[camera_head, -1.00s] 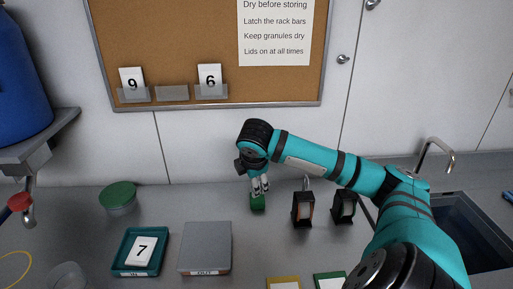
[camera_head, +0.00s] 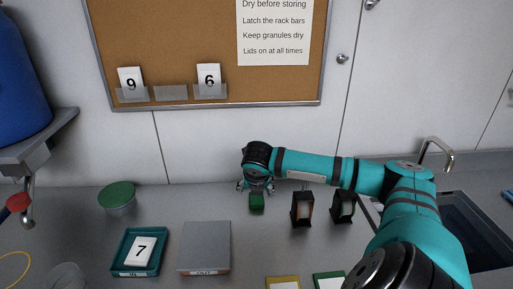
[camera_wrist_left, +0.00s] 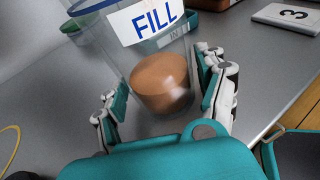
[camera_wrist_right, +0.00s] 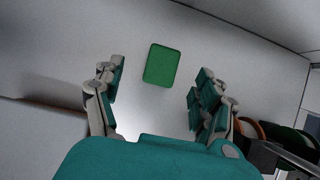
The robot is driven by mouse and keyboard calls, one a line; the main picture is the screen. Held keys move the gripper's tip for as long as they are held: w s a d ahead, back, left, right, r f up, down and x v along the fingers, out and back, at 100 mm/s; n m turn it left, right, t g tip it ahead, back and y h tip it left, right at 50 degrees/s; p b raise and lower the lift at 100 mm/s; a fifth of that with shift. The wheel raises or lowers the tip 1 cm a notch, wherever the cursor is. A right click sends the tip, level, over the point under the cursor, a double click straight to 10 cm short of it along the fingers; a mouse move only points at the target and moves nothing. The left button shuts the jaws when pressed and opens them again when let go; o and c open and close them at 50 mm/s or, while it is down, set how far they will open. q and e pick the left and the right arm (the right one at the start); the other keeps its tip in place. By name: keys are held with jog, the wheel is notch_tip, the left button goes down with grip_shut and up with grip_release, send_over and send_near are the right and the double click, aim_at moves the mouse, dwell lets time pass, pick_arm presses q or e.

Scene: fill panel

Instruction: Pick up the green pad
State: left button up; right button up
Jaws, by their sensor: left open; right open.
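The green pad (camera_head: 257,203) is a small green block on the grey counter, left of two dark holders. My right gripper (camera_head: 256,187) is open just above and behind it. In the right wrist view the pad (camera_wrist_right: 161,65) shows as a green rectangle between the spread fingers (camera_wrist_right: 155,80) and ahead of them, touching neither. My left gripper (camera_wrist_left: 158,85) is open in the left wrist view, its fingers at either side of a clear container marked FILL (camera_wrist_left: 125,50) with a brown round shape in it. I cannot tell whether they touch it. The head view does not show my left gripper.
Two dark holders (camera_head: 302,208) (camera_head: 343,207) stand right of the pad. A green-lidded tub (camera_head: 117,197), a teal tray with a 7 card (camera_head: 128,264) and a grey OUT tray (camera_head: 206,247) lie to the left. A sink (camera_head: 470,230) is at far right.

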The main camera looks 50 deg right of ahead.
aim_at(256, 197)
jog(key=x, duration=0.5)
jog(key=shift+s+d+f, duration=0.15)
jog(key=shift+s+f, duration=0.15)
jog(key=shift+f, duration=0.25)
jog(key=c, duration=1.1)
notch_tip(256, 197, up, 10)
jog(key=shift+r, duration=0.1)
